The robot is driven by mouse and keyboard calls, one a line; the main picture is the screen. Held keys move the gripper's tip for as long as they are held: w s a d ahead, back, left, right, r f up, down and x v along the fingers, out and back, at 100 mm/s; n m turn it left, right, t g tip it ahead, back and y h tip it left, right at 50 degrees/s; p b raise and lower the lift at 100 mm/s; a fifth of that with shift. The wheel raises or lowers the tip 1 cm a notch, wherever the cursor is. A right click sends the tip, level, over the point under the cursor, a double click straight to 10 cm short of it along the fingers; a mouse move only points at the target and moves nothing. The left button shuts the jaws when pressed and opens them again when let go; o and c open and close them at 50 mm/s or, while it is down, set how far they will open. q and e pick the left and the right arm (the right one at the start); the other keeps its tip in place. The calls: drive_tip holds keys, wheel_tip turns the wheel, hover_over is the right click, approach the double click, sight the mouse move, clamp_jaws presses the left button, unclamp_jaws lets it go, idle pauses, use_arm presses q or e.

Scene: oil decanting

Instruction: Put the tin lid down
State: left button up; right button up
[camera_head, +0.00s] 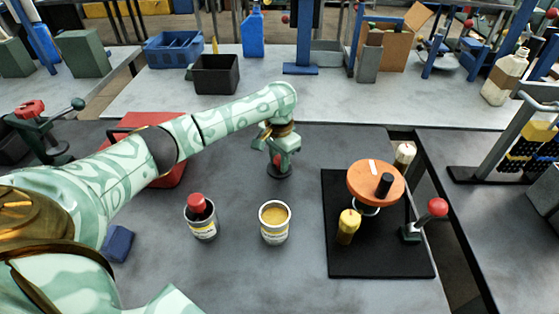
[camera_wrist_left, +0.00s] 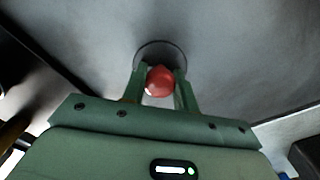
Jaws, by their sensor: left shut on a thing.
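The tin lid is a dark round disc (camera_head: 279,172) with a red knob. The red knob (camera_wrist_left: 160,81) shows between the fingers in the left wrist view, with the disc's rim beyond it. My left gripper (camera_head: 281,157) points down and is shut on the knob. The lid is level, at or just above the grey table; I cannot tell if it touches. An open tin (camera_head: 274,224) with yellow contents stands in front of it. My right gripper is not in view.
A second tin (camera_head: 202,224) with a red-topped thing in it stands left of the open tin. A black mat (camera_head: 380,262) at right bears an orange disc (camera_head: 376,181) and a yellow bottle (camera_head: 348,226). A blue block (camera_head: 118,243) lies at left. Table around the lid is clear.

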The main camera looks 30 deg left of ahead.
sight(279, 158)
use_arm(q)
drive_tip(key=shift+f, duration=0.1)
drive_tip(key=o, duration=0.9)
drive_tip(key=shift+o, duration=0.2)
wheel_tip(279, 158, up, 12)
drive_tip(key=p, duration=0.6)
